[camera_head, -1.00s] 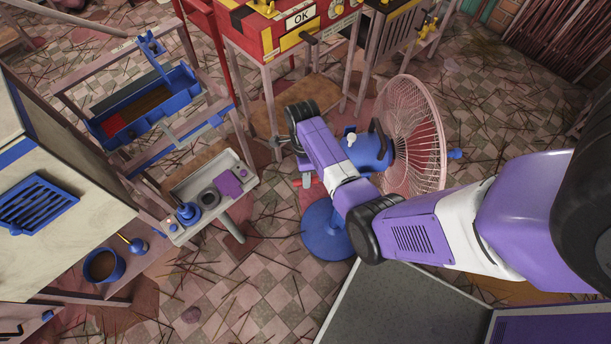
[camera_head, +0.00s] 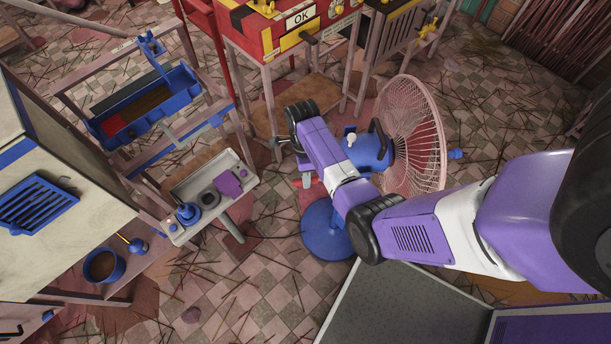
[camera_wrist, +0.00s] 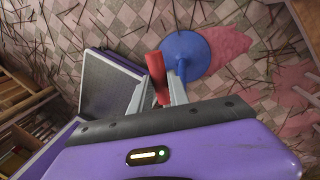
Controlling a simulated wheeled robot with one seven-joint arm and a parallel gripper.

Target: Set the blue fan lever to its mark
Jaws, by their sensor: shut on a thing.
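The blue fan stands on the floor right of centre in the head view, with a round blue base (camera_head: 326,230), a blue motor housing (camera_head: 372,152) and a pale pink wire grille (camera_head: 412,135). Its blue base (camera_wrist: 187,52) also shows in the wrist view. My arm hides part of the fan in the head view. The lever's mark cannot be made out, and how the handle joins the fan is hidden.
A grey control panel (camera_head: 180,181) stands left of the fan. A red machine with an OK sign (camera_head: 300,18) stands behind. A grey-topped surface (camera_head: 375,310) lies at the front right. Thin sticks litter the checkered floor.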

